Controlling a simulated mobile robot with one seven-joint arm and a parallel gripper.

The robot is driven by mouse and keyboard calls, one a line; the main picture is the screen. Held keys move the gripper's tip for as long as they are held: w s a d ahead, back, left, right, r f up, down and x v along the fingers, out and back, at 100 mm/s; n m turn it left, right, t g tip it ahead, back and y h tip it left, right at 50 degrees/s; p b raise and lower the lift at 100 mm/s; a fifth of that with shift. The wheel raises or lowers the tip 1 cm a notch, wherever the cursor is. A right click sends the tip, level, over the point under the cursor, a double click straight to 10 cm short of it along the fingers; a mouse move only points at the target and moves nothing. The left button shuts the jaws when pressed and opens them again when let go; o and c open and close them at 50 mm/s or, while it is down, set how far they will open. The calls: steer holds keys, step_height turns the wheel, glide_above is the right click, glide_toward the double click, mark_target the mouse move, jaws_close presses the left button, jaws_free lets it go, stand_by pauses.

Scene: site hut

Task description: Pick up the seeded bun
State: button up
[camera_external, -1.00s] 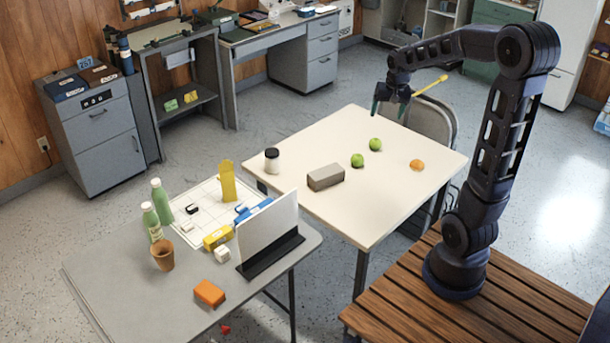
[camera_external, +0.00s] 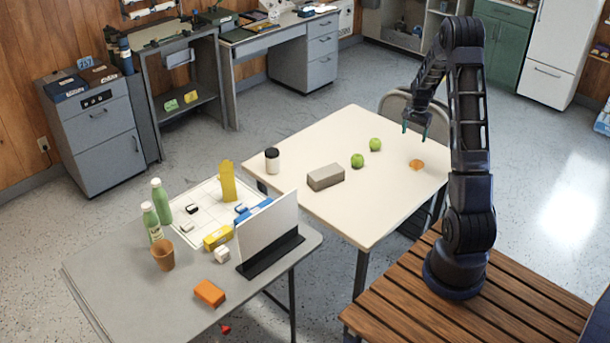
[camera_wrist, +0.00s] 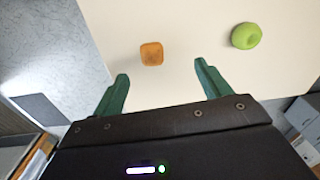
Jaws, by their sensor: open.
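The seeded bun (camera_external: 416,165) looks like a small orange-brown rounded piece on the right part of the cream table (camera_external: 310,144). In the wrist view the bun (camera_wrist: 152,54) lies ahead of the fingertips, between their lines; its seeds are too small to tell. My gripper (camera_external: 415,131) is open and empty, with green fingers pointing down, in the air above the table near the bun. The gripper (camera_wrist: 161,70) also shows in the wrist view, fingers apart and not touching anything.
Two green apples (camera_external: 357,160) (camera_external: 375,144) lie left of the bun; one shows in the wrist view (camera_wrist: 246,36). A grey block (camera_external: 325,177) and a dark-lidded jar (camera_external: 272,160) stand farther left. A chair (camera_external: 393,103) is behind the table. The tabletop around the bun is clear.

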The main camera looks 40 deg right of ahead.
steer(key=m, duration=0.1)
glide_toward(419, 160)
steer(key=shift+w+f, duration=0.15)
steer(key=shift+f, duration=5.1)
steer(key=c, duration=1.1)
steer(key=shift+r, duration=0.1)
